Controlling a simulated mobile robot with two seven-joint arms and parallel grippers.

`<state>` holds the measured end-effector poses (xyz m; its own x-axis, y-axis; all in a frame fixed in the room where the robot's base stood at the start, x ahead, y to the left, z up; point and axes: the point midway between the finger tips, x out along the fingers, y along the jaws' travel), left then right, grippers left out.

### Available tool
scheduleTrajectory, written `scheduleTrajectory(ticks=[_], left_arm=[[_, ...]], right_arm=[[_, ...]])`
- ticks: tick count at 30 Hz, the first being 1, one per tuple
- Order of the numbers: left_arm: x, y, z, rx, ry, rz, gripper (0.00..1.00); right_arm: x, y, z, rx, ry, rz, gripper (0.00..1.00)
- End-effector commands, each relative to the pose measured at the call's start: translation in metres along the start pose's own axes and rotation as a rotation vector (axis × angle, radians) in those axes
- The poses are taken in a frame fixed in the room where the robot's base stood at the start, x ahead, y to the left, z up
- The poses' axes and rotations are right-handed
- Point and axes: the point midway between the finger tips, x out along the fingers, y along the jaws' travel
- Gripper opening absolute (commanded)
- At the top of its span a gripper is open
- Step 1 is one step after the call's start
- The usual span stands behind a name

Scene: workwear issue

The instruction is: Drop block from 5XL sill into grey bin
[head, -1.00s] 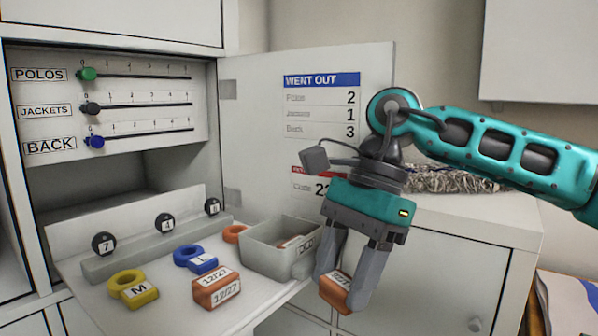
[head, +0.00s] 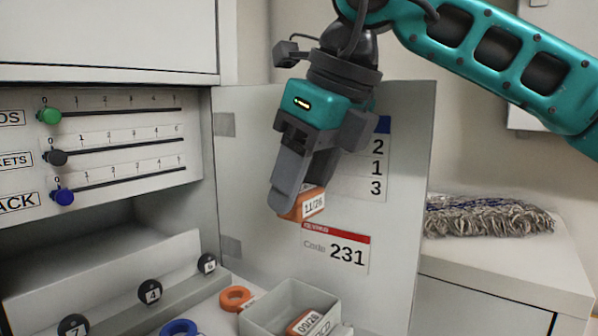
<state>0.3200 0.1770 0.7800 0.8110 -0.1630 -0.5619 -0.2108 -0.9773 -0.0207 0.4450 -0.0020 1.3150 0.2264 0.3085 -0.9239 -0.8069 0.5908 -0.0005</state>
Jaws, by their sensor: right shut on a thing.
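My right gripper (head: 300,205) is shut on an orange block (head: 290,211) with a white label that seems to read 11/26. It holds the block in the air, in front of the open door panel and above the grey bin (head: 312,292) in the picture. The bin is cut off by the lower edge of the view. An orange block (head: 301,326) with a white label lies inside it. I cannot make out any 5XL sill. My left gripper is not in view.
An orange ring (head: 235,298) and a blue ring (head: 180,328) lie left of the bin. Numbered black knobs (head: 150,291) line a ledge. The door panel (head: 395,240) stands behind the gripper. A grey mop head (head: 487,216) lies on the right cabinet (head: 520,265).

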Motion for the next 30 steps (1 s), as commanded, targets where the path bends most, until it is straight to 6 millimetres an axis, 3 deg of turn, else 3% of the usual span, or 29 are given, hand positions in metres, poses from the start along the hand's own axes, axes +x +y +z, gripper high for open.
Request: scheduleTrajectory(ticks=[8, 15, 25, 26, 30], left_arm=[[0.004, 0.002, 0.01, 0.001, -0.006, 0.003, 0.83], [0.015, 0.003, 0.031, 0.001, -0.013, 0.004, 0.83], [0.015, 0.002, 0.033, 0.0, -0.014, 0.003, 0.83], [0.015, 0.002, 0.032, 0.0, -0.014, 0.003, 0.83], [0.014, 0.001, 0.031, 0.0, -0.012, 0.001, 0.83]], right_arm=[[0.026, 0.0, -0.011, -0.002, 0.002, 0.001, 0.13], [0.051, 0.0, -0.022, -0.002, 0.0, 0.001, 0.13], [0.053, 0.0, -0.022, -0.003, 0.0, 0.001, 0.13], [0.053, 0.0, -0.022, -0.003, 0.0, 0.001, 0.54], [0.053, 0.0, -0.022, -0.003, 0.001, 0.002, 0.67]])
